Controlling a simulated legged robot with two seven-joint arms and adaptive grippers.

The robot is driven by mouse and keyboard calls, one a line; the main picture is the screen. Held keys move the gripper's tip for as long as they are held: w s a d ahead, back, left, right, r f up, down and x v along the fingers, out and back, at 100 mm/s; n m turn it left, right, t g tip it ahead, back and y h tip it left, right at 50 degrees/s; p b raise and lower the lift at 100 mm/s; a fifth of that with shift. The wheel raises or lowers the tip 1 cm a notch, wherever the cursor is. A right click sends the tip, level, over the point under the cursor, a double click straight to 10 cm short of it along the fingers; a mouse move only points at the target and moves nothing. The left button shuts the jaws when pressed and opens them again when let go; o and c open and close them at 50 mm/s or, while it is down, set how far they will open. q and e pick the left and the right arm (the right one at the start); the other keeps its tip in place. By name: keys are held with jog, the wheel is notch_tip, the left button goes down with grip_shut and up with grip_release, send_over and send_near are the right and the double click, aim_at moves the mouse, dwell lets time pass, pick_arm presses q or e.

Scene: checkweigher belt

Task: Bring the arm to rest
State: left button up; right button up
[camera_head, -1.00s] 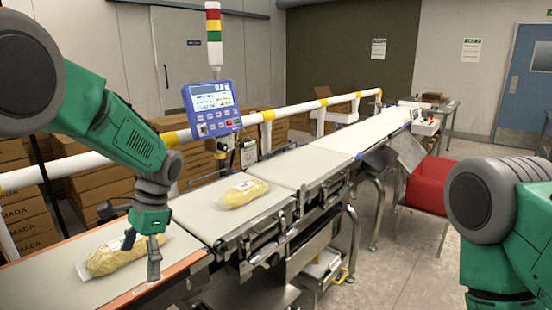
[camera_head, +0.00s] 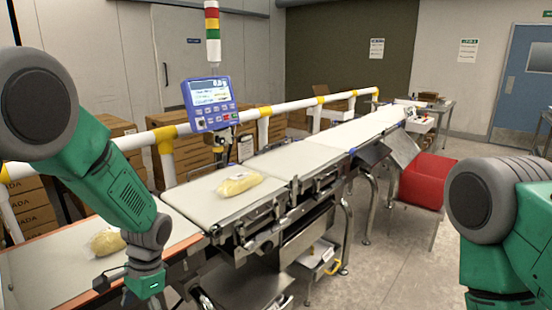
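My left arm comes in from the left, and its gripper (camera_head: 130,291) hangs low at the front edge of the near belt. Its dark fingers look spread apart with nothing seen between them, though the lower tips run close to the picture's bottom edge. A yellow bag (camera_head: 108,242) lies on the near belt (camera_head: 50,262) behind the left arm, partly hidden by it and apart from the fingers. A second yellow bag (camera_head: 240,184) lies on the middle belt (camera_head: 200,200). My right arm shows at the right edge; its gripper is out of view.
A blue display unit (camera_head: 210,103) stands on a post behind the belts. A white and yellow guard rail (camera_head: 290,108) runs along the back. A red bin (camera_head: 425,180) stands right of the line. Open floor (camera_head: 390,255) lies between the conveyor and my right arm.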

pick_arm(q)
jog(key=s+f+n+t+h+b, duration=0.1)
jog(key=s+f+n+b, duration=0.15)
jog(key=s+f, duration=1.1)
jog(key=s+f+n+t+h, duration=0.1)
jog(key=s+f+n+t, duration=0.1)
jog(key=s, duration=1.3)
jog(key=shift+s+f+n, duration=0.2)
jog(key=shift+f+n, duration=0.45)
jog(key=shift+n, duration=0.2)
pick_arm(e)
notch_tip(320, 180, down, 3)
jog(key=shift+f, duration=0.1)
pick_arm(q)
jog(key=shift+d, duration=0.3)
pick_arm(e)
jog(key=shift+d, duration=0.2)
pick_arm(q)
jog(key=shift+w+a, duration=0.1)
jog(key=shift+w, duration=0.05)
pick_arm(e)
jog(key=shift+a, duration=0.15)
pick_arm(q)
jog(key=shift+c, duration=0.4)
pick_arm(e)
jog(key=shift+c, duration=0.4)
